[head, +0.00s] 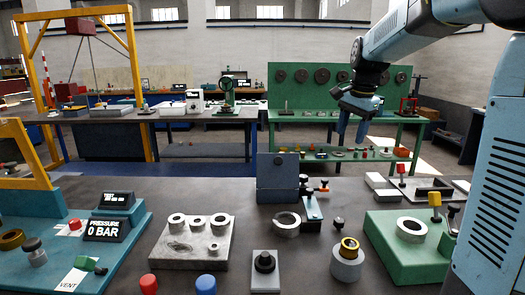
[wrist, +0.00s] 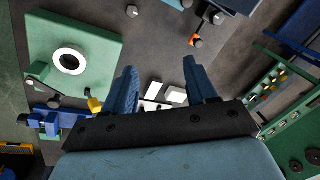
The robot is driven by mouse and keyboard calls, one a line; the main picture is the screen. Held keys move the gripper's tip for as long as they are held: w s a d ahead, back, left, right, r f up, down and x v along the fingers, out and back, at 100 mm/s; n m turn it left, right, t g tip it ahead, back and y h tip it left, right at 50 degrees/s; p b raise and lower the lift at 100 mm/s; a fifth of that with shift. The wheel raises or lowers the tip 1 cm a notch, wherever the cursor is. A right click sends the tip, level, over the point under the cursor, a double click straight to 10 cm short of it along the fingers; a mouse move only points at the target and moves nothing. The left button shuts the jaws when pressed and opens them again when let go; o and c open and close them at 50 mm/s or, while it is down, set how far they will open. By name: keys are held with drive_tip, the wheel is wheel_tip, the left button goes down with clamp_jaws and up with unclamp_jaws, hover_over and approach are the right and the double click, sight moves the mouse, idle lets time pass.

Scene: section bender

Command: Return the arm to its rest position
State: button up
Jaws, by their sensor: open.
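My gripper (head: 357,104) hangs in the air at the upper right of the head view, at the end of my raised, bent arm. It appears above and beyond the dark near workbench (head: 330,192), in front of the green rear table. In the wrist view its two blue fingers stand well apart with nothing between them (wrist: 160,74). The gripper is open and empty, touching nothing that I can see.
The near bench holds a blue upright block (head: 277,178), a green plate with a white ring (head: 411,230), a grey plate with rings (head: 192,245) and a pressure panel (head: 106,229). Behind stands a green pegboard (head: 335,86). Air around my gripper looks free.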

drive_tip(key=s+a+f+n+t, duration=0.1)
drive_tip(key=s+n, duration=0.4)
drive_tip(key=s, duration=0.9)
drive_tip(key=s+a+f+n+t, duration=0.1)
drive_tip(key=s+f+n, duration=0.3)
drive_tip(key=s, duration=1.1)
drive_tip(key=shift+f+n+t+h, duration=0.25)
drive_tip(key=shift+n+t, duration=0.35)
drive_tip(key=shift+n, duration=0.3)
drive_tip(key=shift+c, duration=0.3)
